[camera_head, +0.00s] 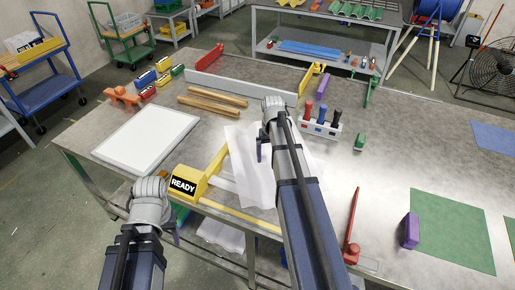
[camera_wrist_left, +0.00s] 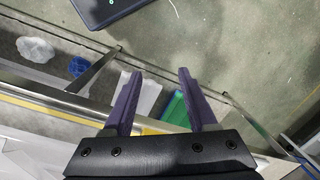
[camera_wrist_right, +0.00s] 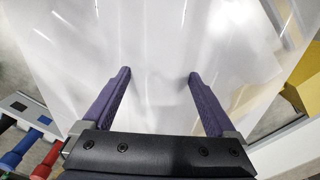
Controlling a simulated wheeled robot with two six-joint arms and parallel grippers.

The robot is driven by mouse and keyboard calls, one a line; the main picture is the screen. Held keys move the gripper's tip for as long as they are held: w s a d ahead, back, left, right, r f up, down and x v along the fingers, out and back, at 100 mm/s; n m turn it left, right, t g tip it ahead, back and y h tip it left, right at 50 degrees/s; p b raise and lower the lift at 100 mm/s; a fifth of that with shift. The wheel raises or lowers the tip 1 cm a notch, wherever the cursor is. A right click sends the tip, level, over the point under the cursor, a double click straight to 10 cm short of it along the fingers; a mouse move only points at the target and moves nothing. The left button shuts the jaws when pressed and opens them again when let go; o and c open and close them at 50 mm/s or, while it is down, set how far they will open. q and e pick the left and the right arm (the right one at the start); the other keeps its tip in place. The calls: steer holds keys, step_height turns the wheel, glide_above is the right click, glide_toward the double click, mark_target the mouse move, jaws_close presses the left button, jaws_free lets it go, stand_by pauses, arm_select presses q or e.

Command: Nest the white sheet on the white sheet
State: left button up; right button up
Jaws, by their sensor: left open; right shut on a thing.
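A white sheet (camera_head: 245,160) spreads around my right gripper (camera_head: 260,150) over the middle of the table.
A white framed panel (camera_head: 147,137) lies at the left of the table. A grey bar (camera_head: 240,87) and wooden strips (camera_head: 212,100) lie behind. A tool rack (camera_head: 320,125) stands right of my right gripper. A red-handled tool (camera_head: 351,230) and purple block (camera_head: 410,231) are at front right.

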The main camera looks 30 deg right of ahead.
arm_select(q)
steer(key=shift+o, duration=0.7)
steer(key=shift+w, duration=0.1)
arm_select(e)
steer(key=shift+w+r+n, duration=0.1)
steer(key=shift+n, duration=0.3)
arm_select(q)
steer(key=o, duration=0.4)
steer(key=shift+r+p, duration=0.4)
arm_select(e)
steer(key=n, duration=0.5)
steer(key=shift+r, duration=0.35)
jaws_close()
arm_select(q)
steer(key=shift+o, duration=0.4)
steer(key=shift+r, duration=0.2)
arm_select(e)
steer(key=n, duration=0.5)
steer(key=shift+r, duration=0.2)
